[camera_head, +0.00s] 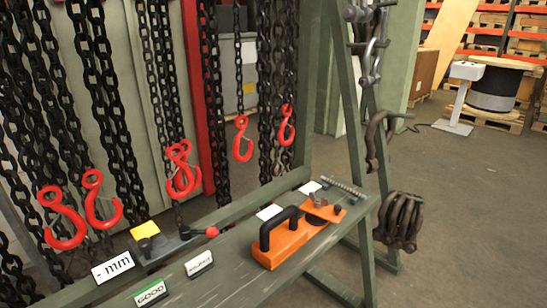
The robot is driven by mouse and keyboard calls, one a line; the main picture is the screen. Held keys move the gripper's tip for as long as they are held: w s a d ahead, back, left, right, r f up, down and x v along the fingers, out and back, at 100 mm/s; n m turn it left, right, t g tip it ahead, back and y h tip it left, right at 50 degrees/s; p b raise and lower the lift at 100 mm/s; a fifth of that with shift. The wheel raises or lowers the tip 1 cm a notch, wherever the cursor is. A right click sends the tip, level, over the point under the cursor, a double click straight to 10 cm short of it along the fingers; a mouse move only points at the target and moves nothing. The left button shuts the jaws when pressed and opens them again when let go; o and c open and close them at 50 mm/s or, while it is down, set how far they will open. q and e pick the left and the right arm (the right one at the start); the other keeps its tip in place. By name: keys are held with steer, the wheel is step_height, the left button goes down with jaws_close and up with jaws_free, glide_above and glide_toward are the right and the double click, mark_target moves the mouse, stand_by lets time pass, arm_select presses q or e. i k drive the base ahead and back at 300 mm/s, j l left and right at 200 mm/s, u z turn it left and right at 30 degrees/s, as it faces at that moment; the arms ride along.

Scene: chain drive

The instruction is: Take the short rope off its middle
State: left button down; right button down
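Neither of my grippers is in view. I cannot tell for sure which of the two is the short rope. The middle of each is only partly clear at this size.
Black chains with red hooks (242,139) hang across the rack at the left. The green bench (225,285) holds an orange tool (283,242), a lever tool (170,245) and several labels. Grey shackles (374,62) hang at upper right. The floor (480,210) at right is clear.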

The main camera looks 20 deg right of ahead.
mark_target(364, 197)
steer(key=i+l, duration=0.1)
steer(key=l, duration=0.25)
steer(key=i+l, duration=0.1)
steer(key=l, duration=0.3)
steer(key=i+l+z, duration=0.1)
steer(key=l, duration=0.25)
steer(key=i+l, duration=0.15)
steer(key=l, duration=0.2)
steer(key=i+l, duration=0.15)
steer(key=l, duration=0.25)
steer(key=i+l+z, duration=0.1)
steer(key=l, duration=0.25)
steer(key=i+l, duration=0.15)
steer(key=l, duration=0.2)
steer(key=k+l, duration=0.25)
steer(key=k, duration=0.2)
steer(key=i+l, duration=0.15)
steer(key=l, duration=0.35)
steer(key=i+l+u, duration=0.15)
steer(key=l, duration=0.35)
steer(key=i+l, duration=0.1)
steer(key=l, duration=0.4)
steer(key=u, duration=0.05)
